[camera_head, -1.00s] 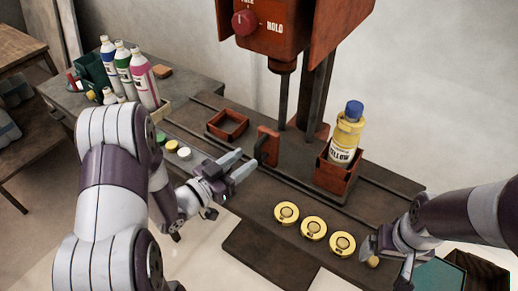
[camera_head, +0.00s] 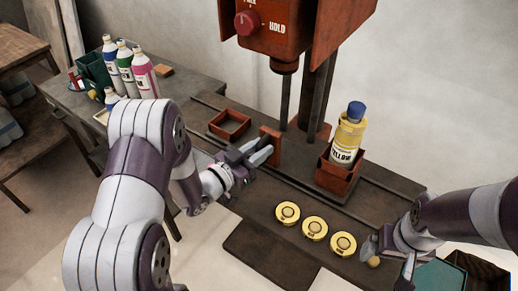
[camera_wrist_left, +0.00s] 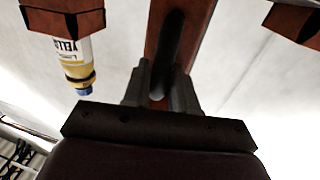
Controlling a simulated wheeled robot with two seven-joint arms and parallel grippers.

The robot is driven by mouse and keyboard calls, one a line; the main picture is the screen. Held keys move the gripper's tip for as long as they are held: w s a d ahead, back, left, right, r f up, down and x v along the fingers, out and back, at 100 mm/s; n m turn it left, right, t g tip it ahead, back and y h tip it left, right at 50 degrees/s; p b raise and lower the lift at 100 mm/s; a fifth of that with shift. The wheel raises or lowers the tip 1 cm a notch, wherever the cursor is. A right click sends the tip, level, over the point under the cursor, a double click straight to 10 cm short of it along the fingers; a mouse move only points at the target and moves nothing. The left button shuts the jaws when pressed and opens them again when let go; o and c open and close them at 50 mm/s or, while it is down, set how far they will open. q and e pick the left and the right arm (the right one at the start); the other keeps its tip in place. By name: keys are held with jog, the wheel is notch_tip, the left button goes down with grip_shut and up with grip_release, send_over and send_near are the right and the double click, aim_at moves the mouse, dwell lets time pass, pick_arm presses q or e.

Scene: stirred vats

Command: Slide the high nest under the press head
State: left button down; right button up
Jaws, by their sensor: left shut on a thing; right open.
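A deep red nest (camera_head: 337,180) stands on the dark slide bench, right of the press column, with a yellow bottle (camera_head: 346,140) with a blue cap upright in it. A shallow red square nest (camera_head: 229,124) lies further left. An upright red handle (camera_head: 271,141) stands between them. My left gripper (camera_head: 262,155) is shut on this handle; the wrist view shows the fingers (camera_wrist_left: 160,85) around it. The red press head (camera_head: 284,66) hangs above the bench, above and between the nests. My right gripper (camera_head: 388,260) is open at lower right, near a small tan knob (camera_head: 373,262).
Three round yellow tins (camera_head: 315,228) lie along the bench's front. Several coloured bottles (camera_head: 124,66) stand on a side table at left. A red box with a HOLD dial (camera_head: 247,22) is above the press head. A teal tray (camera_head: 440,275) sits at lower right.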

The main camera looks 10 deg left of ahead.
jog(key=shift+f+b, duration=0.8)
pick_arm(q)
jog(key=w+a, duration=0.3)
jog(key=a, duration=0.5)
jog(key=w+a, duration=0.3)
jog(key=a, duration=0.6)
jog(key=shift+w+a+r, duration=0.1)
jog(key=c, duration=1.1)
grip_release()
jog(key=shift+a, duration=0.1)
jog(key=v, duration=1.2)
jog(key=shift+s+a, duration=0.15)
jog(key=shift+s, duration=0.1)
pick_arm(e)
jog(key=shift+f, duration=0.1)
